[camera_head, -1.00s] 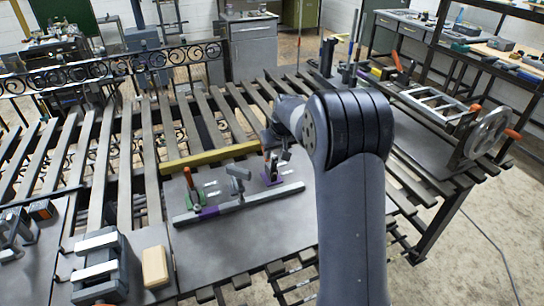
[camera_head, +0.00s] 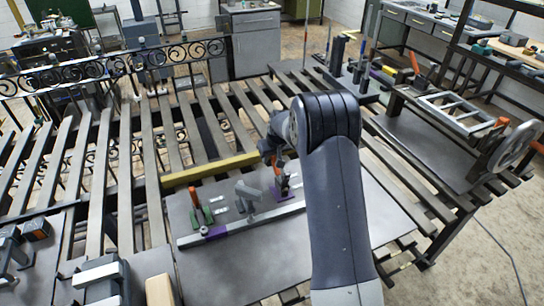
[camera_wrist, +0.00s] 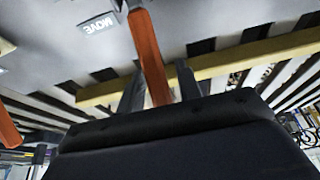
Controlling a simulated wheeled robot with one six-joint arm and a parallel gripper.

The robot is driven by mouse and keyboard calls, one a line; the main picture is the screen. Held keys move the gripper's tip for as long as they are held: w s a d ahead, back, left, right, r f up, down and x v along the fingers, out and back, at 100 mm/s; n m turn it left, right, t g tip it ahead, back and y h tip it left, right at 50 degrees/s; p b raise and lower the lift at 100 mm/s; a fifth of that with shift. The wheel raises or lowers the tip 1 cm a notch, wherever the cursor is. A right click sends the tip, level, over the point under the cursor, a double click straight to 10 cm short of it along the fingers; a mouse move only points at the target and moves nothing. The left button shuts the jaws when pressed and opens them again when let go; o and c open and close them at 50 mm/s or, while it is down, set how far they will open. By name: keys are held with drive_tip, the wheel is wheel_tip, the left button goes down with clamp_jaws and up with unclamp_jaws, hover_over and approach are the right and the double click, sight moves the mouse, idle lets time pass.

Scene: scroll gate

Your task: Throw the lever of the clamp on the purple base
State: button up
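The clamp on the purple base (camera_head: 276,193) stands on the grey plate in the head view, behind the right part of a long metal bar. My gripper (camera_head: 279,161) is at its top and partly hides it. In the wrist view its orange lever (camera_wrist: 150,58) runs between the two fingers of my gripper (camera_wrist: 160,88). The fingers stand apart, one on each side of the lever; I cannot tell whether either touches it. A similar clamp on a green base (camera_head: 202,218) stands to the left, with its orange lever (camera_head: 195,197) upright.
The metal bar (camera_head: 245,222) with a purple patch lies in front of the clamps, and a grey block-like fixture (camera_head: 248,194) stands between them. A yellow bar (camera_head: 212,169) lies behind. The plate's front (camera_head: 250,265) is clear.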

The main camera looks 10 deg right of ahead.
sight(274, 157)
clamp_jaws()
drive_tip(key=b, duration=0.3)
drive_tip(key=shift+s+t, duration=0.2)
drive_tip(key=shift+t, duration=0.2)
drive_tip(key=t+b, duration=0.1)
drive_tip(key=b, duration=0.2)
drive_tip(key=s+t+b, duration=0.1)
drive_tip(key=b, duration=0.3)
drive_tip(key=r+t+b, duration=0.1)
drive_tip(key=b, duration=0.3)
drive_tip(key=shift+s+d+r+y, duration=0.1)
drive_tip(key=shift+s+d+y, duration=0.15)
drive_tip(key=shift+s+y, duration=0.15)
drive_tip(key=b, duration=0.2)
drive_tip(key=s+t+b, duration=0.1)
drive_tip(key=b, duration=0.2)
drive_tip(key=shift+d+r+b, duration=0.1)
drive_tip(key=shift+r+b, duration=0.2)
drive_tip(key=t+b, duration=0.1)
drive_tip(key=b, duration=0.2)
drive_tip(key=shift+s+r, duration=0.25)
drive_tip(key=shift+r, duration=0.3)
